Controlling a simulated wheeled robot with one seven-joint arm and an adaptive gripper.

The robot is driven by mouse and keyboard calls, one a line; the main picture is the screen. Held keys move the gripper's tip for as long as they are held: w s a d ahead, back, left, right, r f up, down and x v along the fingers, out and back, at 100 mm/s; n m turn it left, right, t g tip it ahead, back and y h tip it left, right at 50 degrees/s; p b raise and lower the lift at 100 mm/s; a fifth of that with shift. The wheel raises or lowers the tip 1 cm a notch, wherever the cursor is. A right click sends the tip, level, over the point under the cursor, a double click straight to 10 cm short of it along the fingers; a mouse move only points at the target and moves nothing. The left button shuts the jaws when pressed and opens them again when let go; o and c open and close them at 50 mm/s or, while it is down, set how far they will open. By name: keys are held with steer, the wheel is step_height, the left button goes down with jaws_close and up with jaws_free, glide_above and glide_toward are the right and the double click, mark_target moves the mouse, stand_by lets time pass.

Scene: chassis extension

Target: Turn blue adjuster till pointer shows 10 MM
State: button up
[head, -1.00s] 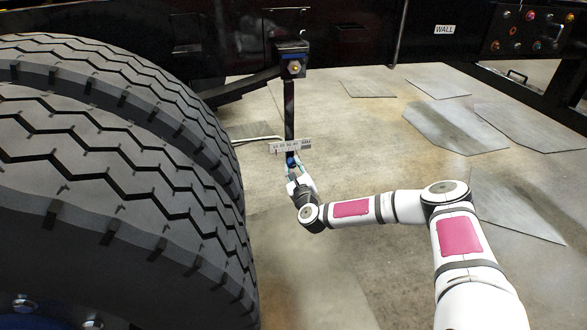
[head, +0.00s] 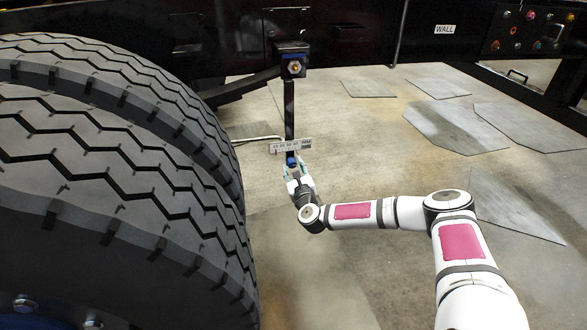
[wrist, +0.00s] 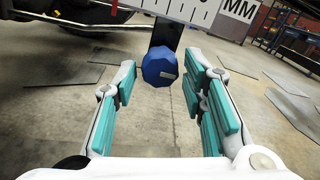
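The blue adjuster (wrist: 160,68) is a faceted knob at the lower end of a dark upright bar, just under a white scale (wrist: 205,10) marked MM. In the wrist view it sits between and slightly beyond the teal finger pads of my gripper (wrist: 163,100). The fingers are open, with a gap on both sides of the knob. In the head view the adjuster (head: 291,161) shows just above my gripper (head: 298,178), and the scale (head: 291,146) crosses the bar (head: 289,108). The pointer's reading cannot be made out.
A large double tyre (head: 110,170) fills the left side, close to my gripper. The dark chassis (head: 350,40) runs across the back. Flat grey plates (head: 455,125) lie on the floor at right. The floor below the adjuster is open.

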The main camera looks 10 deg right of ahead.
stand_by(0.3)
steer(key=s, duration=1.2)
